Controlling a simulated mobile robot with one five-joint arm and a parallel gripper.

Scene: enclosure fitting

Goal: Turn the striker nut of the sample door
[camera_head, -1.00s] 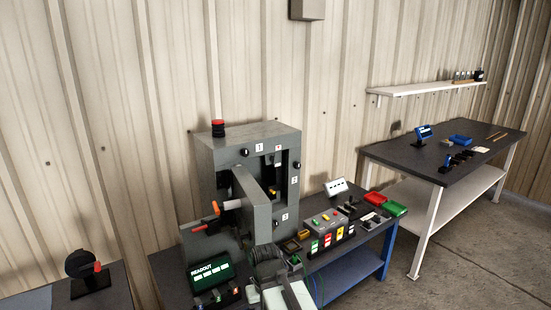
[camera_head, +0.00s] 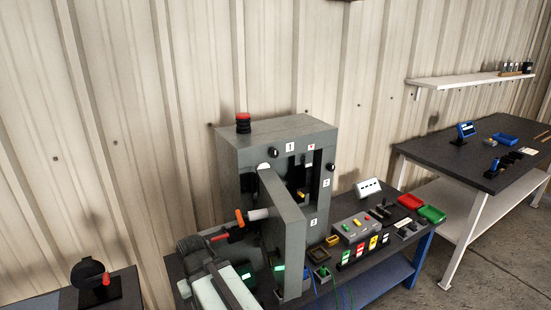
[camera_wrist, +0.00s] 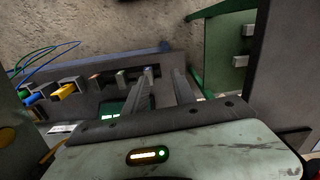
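A grey enclosure (camera_head: 230,165) stands on the bench with its thick door (camera_head: 284,235) swung open toward me. The door carries a white and orange handle (camera_head: 252,215). Black knobs, such as one by label 1 (camera_head: 274,153) and one by label 2 (camera_head: 330,167), sit on the front frame. I cannot tell which part is the striker nut. My arm is at the lower left of the door in the head view, where the fingertips cannot be made out. In the wrist view my gripper (camera_wrist: 163,84) has its two fingers apart, with nothing between them.
A red-tipped lever (camera_head: 228,236) is close to my arm. A button box (camera_head: 354,228), green tray (camera_head: 432,214) and red tray (camera_head: 410,201) lie to the right on the bench. A second bench (camera_head: 465,165) stands farther right. Wires hang near the bench front.

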